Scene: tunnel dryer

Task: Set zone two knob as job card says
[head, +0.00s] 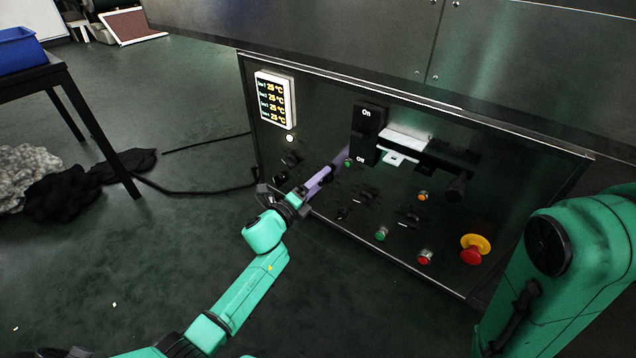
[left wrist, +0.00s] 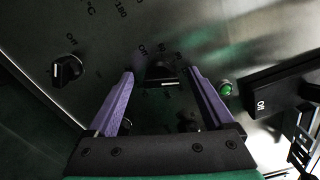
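My left gripper (head: 325,178) is at the dark control panel (head: 330,120) in the head view, in front of its left-hand knobs. In the left wrist view the purple fingers of the left gripper (left wrist: 160,74) are spread. A black knob (left wrist: 162,75) with a white pointer line sits between them, with a gap on each side. Dial marks around it are partly legible. Another black knob (left wrist: 67,70) marked Off lies to the left. I cannot read which zone either knob belongs to. My right arm shows at the right, its gripper out of frame.
A temperature display (head: 271,99) reads 25 °C on several lines. A black On/Off switch (head: 368,118) is beside a white plate or card (head: 404,140), unreadable. A green button (left wrist: 225,88) is right of the fingers. A red emergency stop (head: 472,252) is lower right.

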